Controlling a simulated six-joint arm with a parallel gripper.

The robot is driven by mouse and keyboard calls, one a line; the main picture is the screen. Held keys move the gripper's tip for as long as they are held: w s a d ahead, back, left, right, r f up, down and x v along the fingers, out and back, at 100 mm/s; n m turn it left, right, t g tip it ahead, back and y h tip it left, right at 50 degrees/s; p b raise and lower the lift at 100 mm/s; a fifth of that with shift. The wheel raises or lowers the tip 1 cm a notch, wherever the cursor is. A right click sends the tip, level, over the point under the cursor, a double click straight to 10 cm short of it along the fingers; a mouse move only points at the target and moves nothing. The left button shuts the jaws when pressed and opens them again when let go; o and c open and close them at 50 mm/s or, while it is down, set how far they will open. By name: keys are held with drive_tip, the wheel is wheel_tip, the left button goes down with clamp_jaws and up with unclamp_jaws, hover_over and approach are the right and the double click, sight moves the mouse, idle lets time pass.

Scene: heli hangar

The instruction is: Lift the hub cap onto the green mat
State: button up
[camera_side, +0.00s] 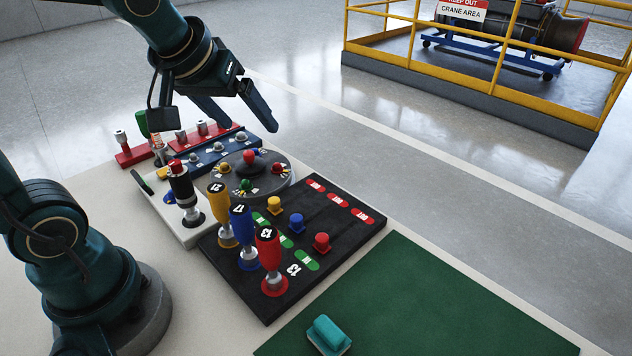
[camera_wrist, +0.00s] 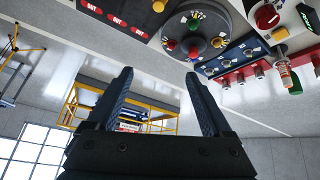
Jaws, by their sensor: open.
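A red rounded knob (camera_side: 250,156) stands at the middle of a round grey disc (camera_side: 233,190) with smaller coloured knobs around it. It may be the hub cap, but I cannot tell for sure. The disc also shows at the top of the wrist view (camera_wrist: 205,28). The green mat (camera_side: 420,305) lies flat at the lower right of the side view. My gripper (camera_side: 250,122) is open and empty, above and behind the disc. In the wrist view its two fingers (camera_wrist: 158,74) stand apart with nothing between them.
A black panel with upright yellow, blue and red handles (camera_side: 270,262) lies between disc and mat. A black-and-red handle (camera_side: 184,190) rises left of the disc. A blue strip of knobs (camera_side: 212,152) lies behind it. A teal block (camera_side: 328,332) sits at the mat's near edge.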

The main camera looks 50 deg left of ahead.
sight(248, 152)
drive_tip(key=w+a+f+n+g, duration=0.1)
drive_tip(key=a+f, duration=0.2)
drive_tip(key=w+a+f+n+g, duration=0.1)
drive_tip(key=w+a+f, duration=0.1)
drive_tip(key=a+f, duration=0.1)
drive_tip(key=w+a+f+n+g+y, duration=0.1)
drive_tip(key=w+a+f, duration=0.1)
drive_tip(key=a+f, duration=0.1)
drive_tip(key=shift+a+f, duration=0.1)
drive_tip(key=shift+f, duration=0.25)
drive_tip(key=shift+x, duration=2.45)
drive_tip(key=shift+s, duration=0.1)
drive_tip(key=c, duration=1)
